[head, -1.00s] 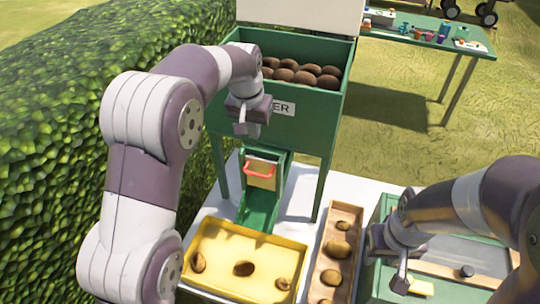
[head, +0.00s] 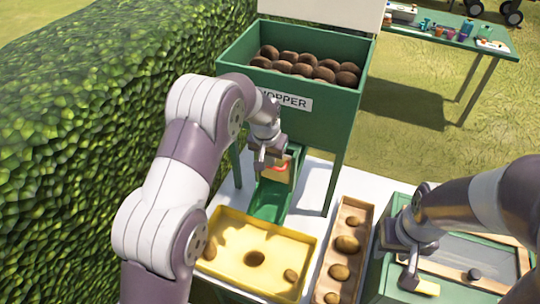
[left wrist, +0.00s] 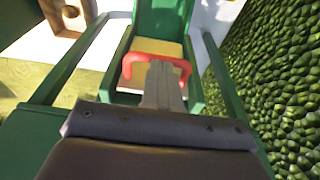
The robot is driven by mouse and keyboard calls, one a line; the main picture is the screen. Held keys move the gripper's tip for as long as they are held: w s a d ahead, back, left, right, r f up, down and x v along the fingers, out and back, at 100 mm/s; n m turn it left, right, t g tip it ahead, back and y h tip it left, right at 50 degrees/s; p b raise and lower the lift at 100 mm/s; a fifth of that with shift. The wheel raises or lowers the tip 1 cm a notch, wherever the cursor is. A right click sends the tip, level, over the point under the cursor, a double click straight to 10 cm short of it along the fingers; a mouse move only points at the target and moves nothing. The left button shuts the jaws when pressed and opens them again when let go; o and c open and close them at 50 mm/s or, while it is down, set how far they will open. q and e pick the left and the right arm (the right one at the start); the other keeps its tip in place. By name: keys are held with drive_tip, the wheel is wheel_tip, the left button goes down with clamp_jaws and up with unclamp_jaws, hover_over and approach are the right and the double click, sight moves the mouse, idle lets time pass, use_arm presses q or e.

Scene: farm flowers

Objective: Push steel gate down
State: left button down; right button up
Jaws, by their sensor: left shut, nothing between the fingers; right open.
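The gate (head: 291,168) is a small tan panel with a red handle (head: 281,167), on the green chute (head: 270,201) under the hopper (head: 318,118). My left gripper (head: 261,161) is shut and empty, just left of the handle in the head view and partly covering the gate. In the left wrist view, the shut fingers (left wrist: 161,72) overlap the middle of the red handle (left wrist: 128,66), with the gate's yellowish panel (left wrist: 157,47) behind. I cannot tell whether they touch. My right gripper (head: 412,268) is open, over the green box at the right.
The hopper holds several brown bulbs. A yellow tray (head: 225,285) with a few bulbs stands below the chute, with a wooden tray (head: 366,215) of bulbs beside it. A green box (head: 380,285) is at the right. A hedge (head: 70,130) borders the left.

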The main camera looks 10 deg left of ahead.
sight(273, 172)
use_arm(q)
drive_tip(key=shift+f, duration=0.1)
wheel_tip(273, 172, down, 10)
drive_tip(key=b, duration=0.6)
drive_tip(key=shift+s, duration=0.25)
drive_tip(key=shift+r, duration=0.25)
